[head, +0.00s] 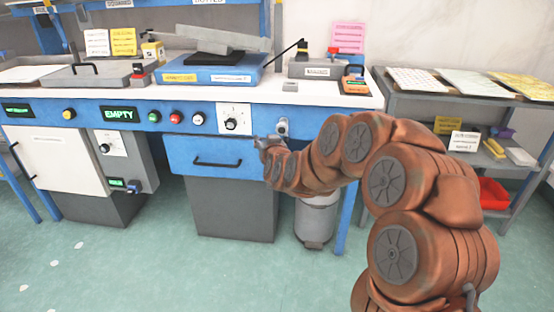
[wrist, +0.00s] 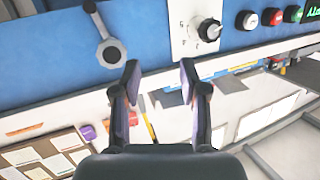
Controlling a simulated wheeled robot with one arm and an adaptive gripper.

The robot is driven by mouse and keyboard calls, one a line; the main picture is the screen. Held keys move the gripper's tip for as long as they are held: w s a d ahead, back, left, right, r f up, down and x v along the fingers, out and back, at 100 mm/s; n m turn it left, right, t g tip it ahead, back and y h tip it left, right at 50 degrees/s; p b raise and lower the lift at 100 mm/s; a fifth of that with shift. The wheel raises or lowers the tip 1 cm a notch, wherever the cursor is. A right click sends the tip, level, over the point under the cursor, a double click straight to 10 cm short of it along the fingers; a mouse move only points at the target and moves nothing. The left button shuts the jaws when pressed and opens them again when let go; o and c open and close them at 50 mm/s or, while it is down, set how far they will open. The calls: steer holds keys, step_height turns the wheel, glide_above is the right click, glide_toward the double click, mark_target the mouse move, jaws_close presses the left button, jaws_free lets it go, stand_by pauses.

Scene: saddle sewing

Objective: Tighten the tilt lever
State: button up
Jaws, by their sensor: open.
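A lever with a round grey hub (wrist: 110,52), a thin arm and a black tip shows at the upper left of the wrist view. It is mounted on the blue bench front, and its hub shows in the head view (head: 282,126). No label tells me which is the tilt lever. My gripper (wrist: 158,70) is open and empty, its fingers apart between the hub and a dial. In the head view, it is partly hidden by my own arm.
The dial (wrist: 208,31) sits on a white plate beside the bench-front lever. A blue drawer (head: 212,158) with a black handle is below. A tilted grey plate (head: 212,38) rests above a blue base. A grey shelf rack (head: 393,109) stands at the right. Floor at front left is clear.

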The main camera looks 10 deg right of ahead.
mark_target(286, 139)
steer(key=w+d+f+m+t+h+b, duration=0.3)
steer(key=w+d+f+t+h+b, duration=0.2)
steer(key=d+f+h+b, duration=0.4)
steer(key=shift+y, duration=0.6)
steer(key=w+b, duration=0.2)
steer(key=w, duration=0.1)
steer(key=w+r+b, duration=0.1)
steer(key=w, duration=0.1)
steer(key=shift+w+a, duration=0.15)
steer(key=shift+a, duration=0.1)
steer(key=shift+w+d+r, duration=0.15)
steer(key=shift+w+r, duration=0.1)
steer(key=shift+w, duration=0.2)
jaws_close()
